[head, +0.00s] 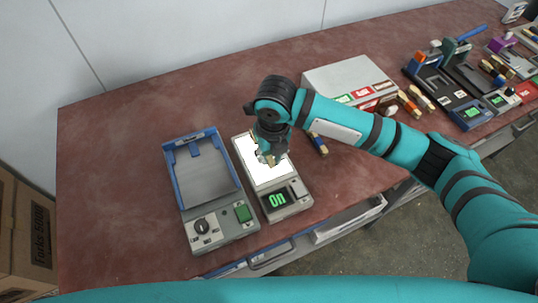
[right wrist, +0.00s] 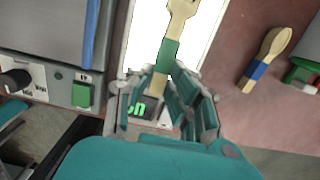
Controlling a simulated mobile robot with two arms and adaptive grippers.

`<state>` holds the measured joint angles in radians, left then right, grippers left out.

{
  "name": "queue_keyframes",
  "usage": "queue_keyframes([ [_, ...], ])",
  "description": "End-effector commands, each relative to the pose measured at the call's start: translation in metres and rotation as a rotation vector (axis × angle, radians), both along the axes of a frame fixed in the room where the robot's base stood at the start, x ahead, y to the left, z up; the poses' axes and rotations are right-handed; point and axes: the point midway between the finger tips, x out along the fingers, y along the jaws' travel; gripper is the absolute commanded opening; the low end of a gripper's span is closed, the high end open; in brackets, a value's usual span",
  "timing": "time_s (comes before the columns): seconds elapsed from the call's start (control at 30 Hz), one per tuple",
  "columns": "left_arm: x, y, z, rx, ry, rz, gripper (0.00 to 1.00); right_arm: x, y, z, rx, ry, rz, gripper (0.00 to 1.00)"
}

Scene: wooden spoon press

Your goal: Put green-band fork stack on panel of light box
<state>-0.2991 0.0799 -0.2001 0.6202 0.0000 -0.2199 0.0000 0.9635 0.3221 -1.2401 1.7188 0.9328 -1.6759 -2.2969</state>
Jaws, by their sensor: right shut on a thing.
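The light box (head: 298,203) stands on the table with its white panel (head: 266,179) lit and a green "On" display. My right gripper (head: 269,157) is over the panel. In the right wrist view, my right gripper (right wrist: 172,90) is shut on the green-band fork stack (right wrist: 168,55), holding it by the handle below the green band. The fork heads point away over the white panel (right wrist: 205,30). I cannot tell whether the stack touches the panel. In the head view the gripper mostly hides the stack. My left gripper is not in view.
A blue-framed tray device (head: 233,205) with a knob stands close left of the light box. A blue-band spoon stack (right wrist: 258,70) lies on the table to the right. A grey box (head: 345,75), loose utensils and several devices stand further right. The table's left part is clear.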

Motion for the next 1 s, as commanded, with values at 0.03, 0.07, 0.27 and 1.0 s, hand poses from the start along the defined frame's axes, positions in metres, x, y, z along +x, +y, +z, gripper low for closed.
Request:
queue_keyframes([
  [0.03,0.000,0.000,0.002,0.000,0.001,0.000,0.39,0.006,0.001,0.000,-0.001,0.001,-0.002,0.00],
  [0.07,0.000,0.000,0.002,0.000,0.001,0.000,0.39,0.009,0.001,0.000,-0.001,0.000,-0.002,0.00],
  [0.27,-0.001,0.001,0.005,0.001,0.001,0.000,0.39,0.012,0.001,-0.010,-0.001,0.003,0.000,0.00],
  [1.0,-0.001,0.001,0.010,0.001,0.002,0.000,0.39,0.012,0.001,-0.039,-0.001,-0.001,0.000,0.38],
])
